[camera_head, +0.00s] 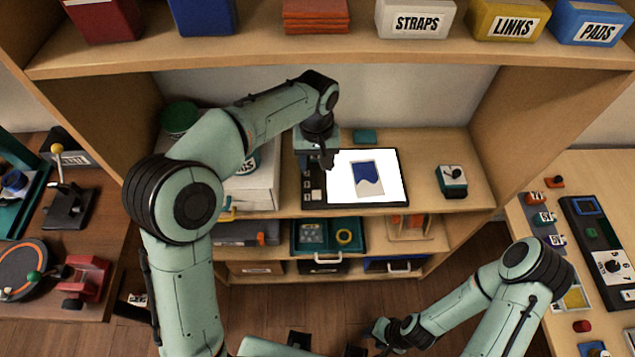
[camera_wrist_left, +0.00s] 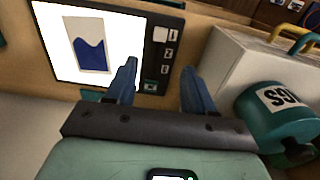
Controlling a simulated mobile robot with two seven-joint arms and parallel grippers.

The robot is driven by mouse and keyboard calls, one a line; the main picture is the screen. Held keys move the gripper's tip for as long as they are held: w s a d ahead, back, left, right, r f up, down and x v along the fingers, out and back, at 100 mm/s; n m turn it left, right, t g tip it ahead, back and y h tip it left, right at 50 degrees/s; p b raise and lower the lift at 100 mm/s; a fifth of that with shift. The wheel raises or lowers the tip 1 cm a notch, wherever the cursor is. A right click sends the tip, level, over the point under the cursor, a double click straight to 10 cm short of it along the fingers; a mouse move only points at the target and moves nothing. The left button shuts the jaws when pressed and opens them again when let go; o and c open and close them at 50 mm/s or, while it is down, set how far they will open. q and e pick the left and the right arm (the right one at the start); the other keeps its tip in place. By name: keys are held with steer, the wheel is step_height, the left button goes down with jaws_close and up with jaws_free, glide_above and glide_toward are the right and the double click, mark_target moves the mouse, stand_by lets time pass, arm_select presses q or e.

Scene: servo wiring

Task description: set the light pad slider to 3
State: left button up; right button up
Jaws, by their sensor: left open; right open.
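The light pad (camera_head: 398,158) lies on the shelf top, its white lit face bearing a blue and pale sheet; it also shows in the left wrist view (camera_wrist_left: 105,20). Its dark control strip (camera_head: 308,181) runs along the pad's left edge. In the wrist view several small numbered labels (camera_wrist_left: 168,53) line the strip, and a pale block (camera_wrist_left: 160,34) sits beside the end label that looks like 1. My left gripper (camera_wrist_left: 158,68) is open and empty, pointing at the strip, with its fingers apart. Contact cannot be told. My right gripper (camera_head: 380,333) is low at the front, away from the pad.
A white box (camera_head: 262,185) with a teal canister (camera_wrist_left: 275,115) stands beside the strip. A small teal device (camera_head: 453,181) sits right of the pad. An upper shelf (camera_head: 350,55) with labelled bins hangs above. The shelf top between pad and device is clear.

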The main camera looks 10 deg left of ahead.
mark_target(317, 193)
arm_select(q)
step_height(317, 193, down, 13)
steer(key=shift+s+r+b, duration=0.1)
steer(key=shift+b, duration=0.4)
steer(key=shift+c, duration=0.3)
jaws_close()
